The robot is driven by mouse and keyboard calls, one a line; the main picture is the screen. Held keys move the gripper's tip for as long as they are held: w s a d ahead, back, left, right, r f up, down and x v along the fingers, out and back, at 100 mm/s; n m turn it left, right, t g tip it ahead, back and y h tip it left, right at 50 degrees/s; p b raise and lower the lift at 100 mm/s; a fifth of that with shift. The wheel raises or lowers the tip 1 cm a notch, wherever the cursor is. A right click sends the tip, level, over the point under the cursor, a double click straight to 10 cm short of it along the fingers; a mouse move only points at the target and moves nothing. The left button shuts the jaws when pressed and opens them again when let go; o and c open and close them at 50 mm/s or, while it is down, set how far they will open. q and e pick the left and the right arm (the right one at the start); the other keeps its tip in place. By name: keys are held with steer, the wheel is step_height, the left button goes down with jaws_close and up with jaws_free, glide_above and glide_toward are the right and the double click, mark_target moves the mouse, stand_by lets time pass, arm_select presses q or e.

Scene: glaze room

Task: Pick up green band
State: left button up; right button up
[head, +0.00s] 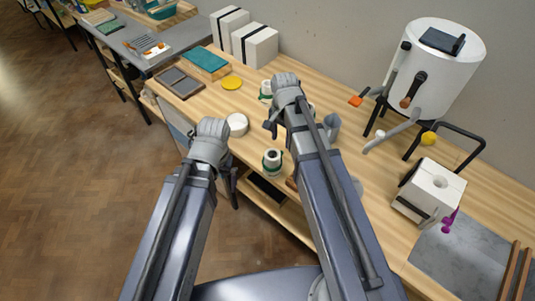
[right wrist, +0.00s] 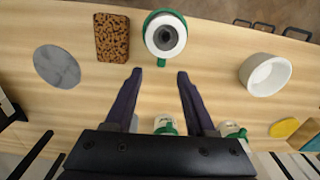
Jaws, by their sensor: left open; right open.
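Green bands show around several white round pieces. One green band (right wrist: 150,22) circles a white piece with a dark hollow (right wrist: 165,36), just beyond my right fingertips in the right wrist view. That white piece also shows in the head view (head: 272,156), upright near the table's front edge. Two more green-banded pieces (right wrist: 165,124) (right wrist: 233,131) are partly hidden by my right gripper (right wrist: 159,74). The right gripper is open and empty above the table, apart from the nearest band. My left gripper (head: 234,188) is open near the front edge, its fingers only partly visible.
A white bowl (head: 237,124) stands left of the near banded piece. A brown speckled block (right wrist: 112,37) and grey disc (right wrist: 57,66) lie on the other side. A grey pitcher (head: 332,125), white bucket (head: 435,65) and white block (head: 431,188) stand further right.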

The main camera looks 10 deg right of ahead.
steer(key=shift+w+f, duration=0.1)
steer(key=shift+w, duration=0.05)
steer(key=shift+a+f+b, duration=0.1)
steer(key=shift+f+b, duration=0.45)
steer(key=shift+b, duration=0.05)
steer(key=f+b, duration=0.6)
steer(key=shift+w+d+f+b, duration=0.2)
steer(key=shift+f+b, duration=0.15)
jaws_close()
